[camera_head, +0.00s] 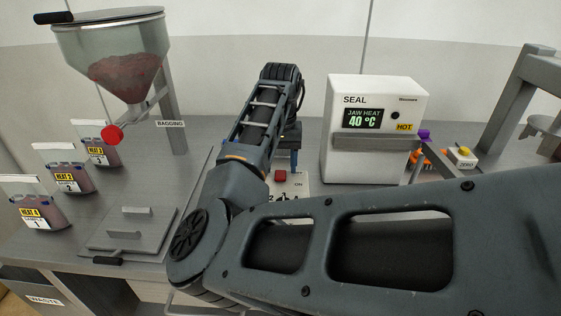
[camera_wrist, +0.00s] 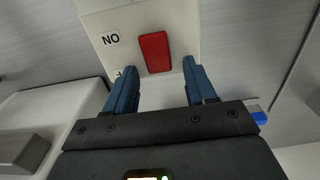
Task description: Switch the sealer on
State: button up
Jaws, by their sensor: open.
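The sealer (camera_head: 372,130) is a white box marked SEAL, with a display reading JAW HEAT 40 °C and a yellow HOT label. A pale switch plate (camera_head: 301,188) marked ON lies on the bench to its left. It carries a red rocker switch (camera_head: 281,176), which also shows in the wrist view (camera_wrist: 155,52). My gripper (camera_wrist: 161,82) is open and empty, with its two blue fingers on either side of the lower end of the red switch in the wrist view. I cannot tell whether they touch the plate. In the head view my arm hides part of the plate.
A hopper (camera_head: 115,65) with reddish contents and a red knob (camera_head: 112,134) stands at the left. Several labelled bags (camera_head: 63,168) stand on the bench. A flat grey lid (camera_head: 128,230) lies in front. A ZERO button box (camera_head: 461,157) sits right of the sealer.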

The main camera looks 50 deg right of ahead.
aim_at(280, 179)
jog(key=shift+f, duration=0.1)
grip_shut()
jog(key=shift+s+a+t+h+b, duration=0.2)
jog(key=shift+t+h, duration=0.2)
jog(key=shift+h, duration=0.15)
jog(key=shift+s+a+t+h+b, duration=0.1)
jog(key=shift+s+t+h+b, duration=0.1)
jog(key=shift+t+h, duration=0.3)
jog(key=shift+a+r+t+h+b, duration=0.2)
jog(key=shift+t+h+b, duration=0.2)
jog(key=shift+h, duration=0.25)
grip_release()
jog(key=shift+v, duration=3.95)
